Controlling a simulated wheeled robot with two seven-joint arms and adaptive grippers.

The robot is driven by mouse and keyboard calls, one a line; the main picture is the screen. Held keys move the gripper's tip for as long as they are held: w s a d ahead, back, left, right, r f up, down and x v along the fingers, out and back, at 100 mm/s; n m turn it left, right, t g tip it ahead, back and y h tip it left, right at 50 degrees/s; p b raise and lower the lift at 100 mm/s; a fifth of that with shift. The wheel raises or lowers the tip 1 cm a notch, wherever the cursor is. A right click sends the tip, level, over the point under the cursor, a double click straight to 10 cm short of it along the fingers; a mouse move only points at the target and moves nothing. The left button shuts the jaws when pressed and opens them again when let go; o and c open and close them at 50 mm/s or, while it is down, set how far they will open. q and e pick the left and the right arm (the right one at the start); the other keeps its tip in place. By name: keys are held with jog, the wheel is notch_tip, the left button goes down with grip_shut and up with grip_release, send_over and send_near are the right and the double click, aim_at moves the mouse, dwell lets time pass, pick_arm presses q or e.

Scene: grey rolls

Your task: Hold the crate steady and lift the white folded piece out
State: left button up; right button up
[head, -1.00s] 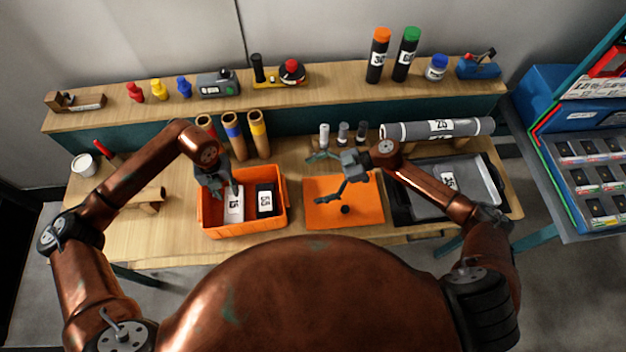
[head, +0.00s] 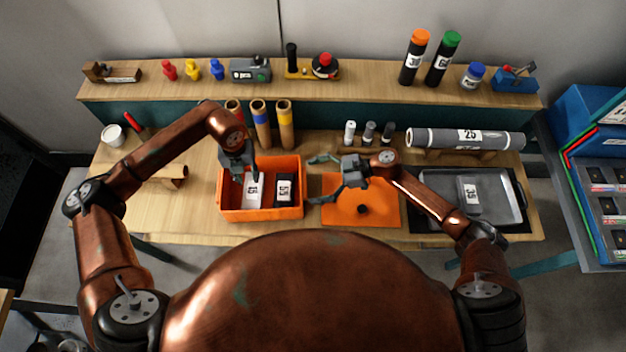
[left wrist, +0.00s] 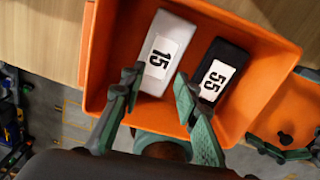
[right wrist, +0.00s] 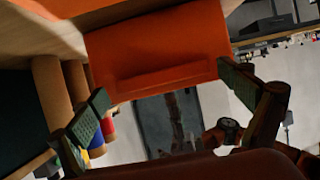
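The orange crate (head: 262,215) stands on the bench and also shows in the left wrist view (left wrist: 265,85). In it lie the white piece (left wrist: 166,50) labelled 15 and a black piece (left wrist: 222,75) labelled 55, side by side and apart. My right gripper (head: 318,180) is at the crate's right side, fingers spread. In the right wrist view an orange wall (right wrist: 160,55) lies between and beyond its fingers (right wrist: 165,95); contact is unclear.
An orange mat (head: 375,211) with a black knob lies right of the crate, under my right gripper. Upright tubes (head: 262,125) stand behind the crate. A grey tray (head: 495,190) and a long grey roll (head: 440,138) are further right. Bench left of the crate is mostly clear.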

grip_shut()
dwell(1.1)
jog(key=c, duration=2.5)
grip_release()
jog(key=o, duration=0.5)
jog(key=v, duration=1.2)
jog(key=shift+d, duration=0.1)
